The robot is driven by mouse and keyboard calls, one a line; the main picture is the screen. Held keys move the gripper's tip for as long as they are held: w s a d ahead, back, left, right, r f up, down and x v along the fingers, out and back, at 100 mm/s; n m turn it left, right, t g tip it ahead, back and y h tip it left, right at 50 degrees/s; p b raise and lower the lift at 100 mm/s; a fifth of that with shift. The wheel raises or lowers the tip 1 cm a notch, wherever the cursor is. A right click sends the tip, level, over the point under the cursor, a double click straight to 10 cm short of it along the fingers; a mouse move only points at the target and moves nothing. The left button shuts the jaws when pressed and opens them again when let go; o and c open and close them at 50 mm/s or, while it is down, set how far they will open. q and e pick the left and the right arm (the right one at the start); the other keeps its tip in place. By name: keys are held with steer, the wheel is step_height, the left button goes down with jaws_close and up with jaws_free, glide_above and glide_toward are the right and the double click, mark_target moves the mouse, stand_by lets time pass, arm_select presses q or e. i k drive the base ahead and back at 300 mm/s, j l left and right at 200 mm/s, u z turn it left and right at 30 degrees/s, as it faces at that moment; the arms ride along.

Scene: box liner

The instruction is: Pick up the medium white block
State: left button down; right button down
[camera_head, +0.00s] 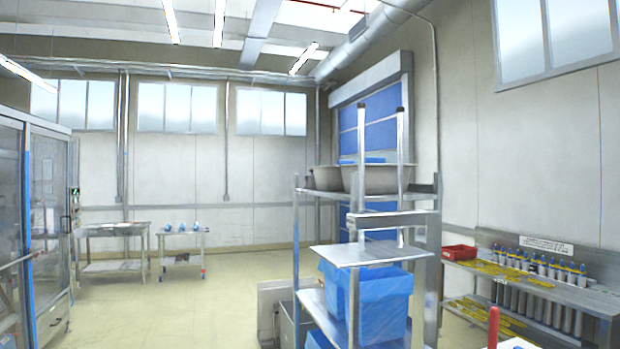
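I cannot make out a medium white block anywhere in the head view. Neither of my grippers is in view, so what they hold does not show. A small pale surface (517,343) is cut off at the bottom edge, right of centre, beside an upright red post-like thing (493,326). I cannot tell what either one is.
A metal shelf rack (368,253) stands close, right of centre, with blue-lined boxes (385,300) and grey tubs (375,178). A steel bench (575,292) with bottles and a red bin (459,252) lines the right wall. A glazed cabinet (48,230) stands left. Floor (190,305) between is clear.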

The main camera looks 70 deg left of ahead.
mark_target(381, 177)
steer(key=u, duration=1.8)
